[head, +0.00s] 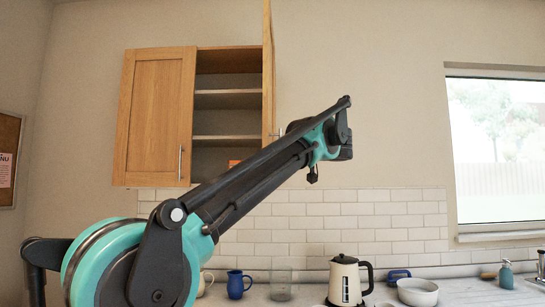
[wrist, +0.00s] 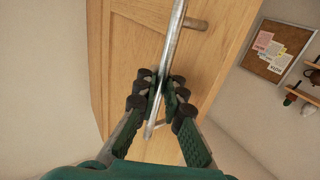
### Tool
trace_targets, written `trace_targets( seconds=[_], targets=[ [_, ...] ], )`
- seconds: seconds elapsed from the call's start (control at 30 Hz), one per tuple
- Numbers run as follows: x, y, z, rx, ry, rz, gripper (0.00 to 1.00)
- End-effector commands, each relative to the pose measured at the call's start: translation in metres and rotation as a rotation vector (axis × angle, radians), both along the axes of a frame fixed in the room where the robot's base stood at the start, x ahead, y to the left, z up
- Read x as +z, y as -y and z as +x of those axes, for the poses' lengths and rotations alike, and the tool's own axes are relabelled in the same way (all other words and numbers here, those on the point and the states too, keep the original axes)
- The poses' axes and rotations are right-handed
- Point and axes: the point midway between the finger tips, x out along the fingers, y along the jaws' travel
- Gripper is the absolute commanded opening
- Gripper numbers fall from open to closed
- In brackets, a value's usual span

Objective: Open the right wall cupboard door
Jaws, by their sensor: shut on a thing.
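The wooden wall cupboard (head: 158,115) hangs on the back wall in the head view. Its right door (head: 268,65) stands swung out, seen nearly edge-on, and the shelves (head: 228,99) behind it show. The left door is closed. In the wrist view the right door's wooden face (wrist: 135,45) fills the middle, with its long metal bar handle (wrist: 172,55) running up across it. My gripper (wrist: 160,88) is shut on this handle, one finger on each side of the bar. In the head view my arm mostly hides the gripper and handle.
Below, a counter holds a cream kettle (head: 344,282), a blue mug (head: 237,284), a glass container (head: 281,284) and a white bowl (head: 417,291). A window (head: 500,150) is at the right. A cork board (wrist: 276,50) hangs on the side wall. The wall right of the cupboard is bare.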

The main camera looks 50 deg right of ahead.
Motion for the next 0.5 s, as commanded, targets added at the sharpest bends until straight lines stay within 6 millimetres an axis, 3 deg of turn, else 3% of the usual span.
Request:
trace_targets(
  seconds=[0.5],
  targets=[
    [-0.0009,0.0042,-0.0053,0.000,-0.003,0.000,0.00]
  ],
)
